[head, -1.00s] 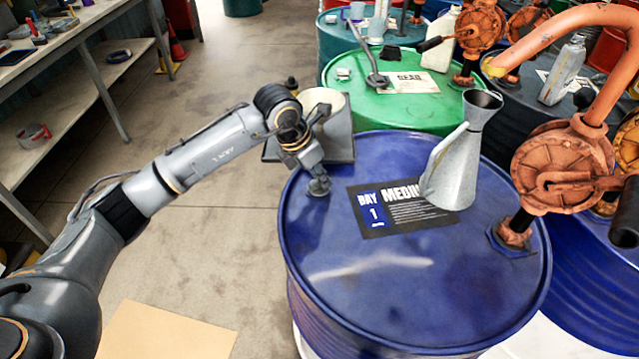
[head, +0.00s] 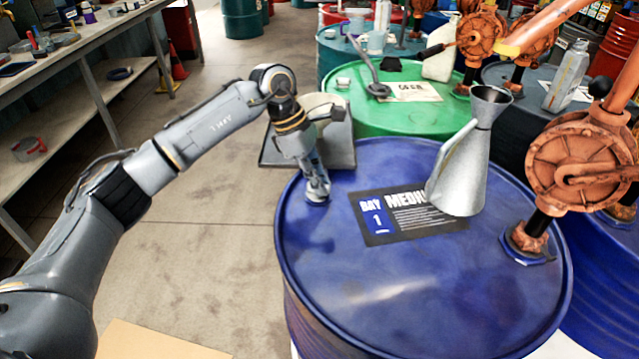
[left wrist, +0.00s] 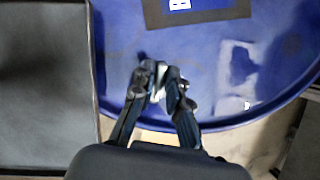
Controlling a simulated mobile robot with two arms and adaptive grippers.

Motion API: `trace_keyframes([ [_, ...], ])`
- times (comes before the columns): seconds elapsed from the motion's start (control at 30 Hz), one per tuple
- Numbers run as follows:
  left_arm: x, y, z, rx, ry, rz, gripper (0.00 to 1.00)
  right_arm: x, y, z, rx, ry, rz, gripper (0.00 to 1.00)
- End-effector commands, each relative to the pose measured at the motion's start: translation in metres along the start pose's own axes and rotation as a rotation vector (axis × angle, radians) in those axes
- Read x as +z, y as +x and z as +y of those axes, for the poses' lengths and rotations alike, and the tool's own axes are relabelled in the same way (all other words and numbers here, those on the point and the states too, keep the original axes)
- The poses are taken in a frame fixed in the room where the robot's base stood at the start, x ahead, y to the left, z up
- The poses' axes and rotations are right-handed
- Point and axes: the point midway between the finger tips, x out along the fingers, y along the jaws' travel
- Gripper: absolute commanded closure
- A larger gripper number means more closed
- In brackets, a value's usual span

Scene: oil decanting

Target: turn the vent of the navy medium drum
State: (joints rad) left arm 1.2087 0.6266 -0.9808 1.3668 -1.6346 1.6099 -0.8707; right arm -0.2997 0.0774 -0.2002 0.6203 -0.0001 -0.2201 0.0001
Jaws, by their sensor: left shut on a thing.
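The navy medium drum (head: 400,290) stands in front of me, with a black "MEDIUM" label marked bay 1 on its lid. My left gripper (head: 317,195) points down at the lid's left edge. In the left wrist view, the left gripper (left wrist: 159,88) has its fingertips close together on a small pale piece (left wrist: 158,92) at the lid, where the vent is. The fingers hide most of the vent, so its angle cannot be told. My right gripper is not in view.
A metal funnel jug (head: 465,165) stands on the navy lid, and an orange hand pump (head: 575,165) rises at its right. A grey tray (head: 345,150) sits beside the drum, close to my left wrist. A green drum (head: 400,120) stands behind.

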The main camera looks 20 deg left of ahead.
Motion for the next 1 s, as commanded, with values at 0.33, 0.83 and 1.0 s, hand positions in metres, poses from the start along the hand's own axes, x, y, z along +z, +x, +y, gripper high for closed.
trace_keyframes([
  [0.33,0.0004,-0.0015,0.001,-0.031,0.087,0.0,1.0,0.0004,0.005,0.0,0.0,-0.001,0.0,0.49],
  [0.83,0.0004,-0.0017,0.0008,-0.034,0.095,0.001,0.73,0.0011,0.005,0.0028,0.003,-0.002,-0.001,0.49],
  [1.0,0.0002,-0.001,0.0004,-0.035,0.093,0.001,0.62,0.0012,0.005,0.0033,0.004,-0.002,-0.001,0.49],
])
